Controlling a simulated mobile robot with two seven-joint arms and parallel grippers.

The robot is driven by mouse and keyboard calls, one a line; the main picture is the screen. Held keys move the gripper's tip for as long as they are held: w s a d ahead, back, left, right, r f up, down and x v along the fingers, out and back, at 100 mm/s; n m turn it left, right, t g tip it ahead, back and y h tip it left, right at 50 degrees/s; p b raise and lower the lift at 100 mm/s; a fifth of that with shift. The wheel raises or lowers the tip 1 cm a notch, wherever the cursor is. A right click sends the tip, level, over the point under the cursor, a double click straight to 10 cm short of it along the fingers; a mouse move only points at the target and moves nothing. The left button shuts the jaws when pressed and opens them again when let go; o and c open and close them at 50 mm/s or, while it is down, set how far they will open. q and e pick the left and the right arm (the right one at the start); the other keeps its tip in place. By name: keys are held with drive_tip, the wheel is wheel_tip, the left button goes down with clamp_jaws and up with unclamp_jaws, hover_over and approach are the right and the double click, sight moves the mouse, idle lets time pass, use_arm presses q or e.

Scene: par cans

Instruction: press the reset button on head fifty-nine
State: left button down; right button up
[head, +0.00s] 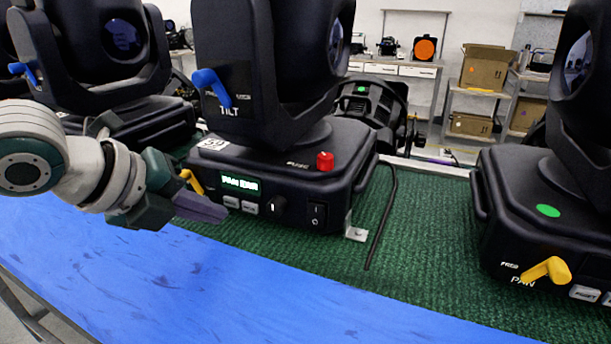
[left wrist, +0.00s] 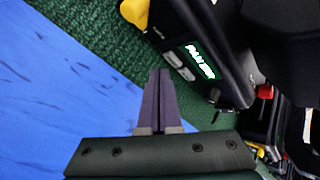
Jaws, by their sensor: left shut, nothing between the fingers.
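The middle moving-head light (head: 290,150) has a black base with a white number label (head: 214,144) too small to read surely. Its front carries a lit green display (head: 240,184), two small grey buttons (head: 249,207) below it, a black knob (head: 276,205) and a rocker switch (head: 317,215). I cannot read which button is reset. The display also shows in the left wrist view (left wrist: 200,62). My left gripper (head: 222,212) is shut and empty, its tips in front of the base's left front, near the left button. In the left wrist view its fingers (left wrist: 160,75) appear apart from the panel.
The base has a yellow lever (head: 191,181) behind my gripper and a red knob (head: 325,161) on top. Other lights stand at left (head: 110,60) and right (head: 545,215). A black cable (head: 385,215) lies on the green mat (head: 420,250). The blue front strip (head: 250,290) is clear.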

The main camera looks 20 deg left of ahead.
use_arm(q)
drive_tip(key=shift+w, duration=0.3)
drive_tip(key=shift+w, duration=0.35)
idle(0.5)
idle(0.4)
drive_tip(key=shift+s+r+p, duration=0.15)
drive_tip(key=shift+s+p, duration=0.2)
drive_tip(key=shift+s, duration=0.4)
drive_tip(key=shift+s+p, duration=0.1)
drive_tip(key=shift+p, duration=0.25)
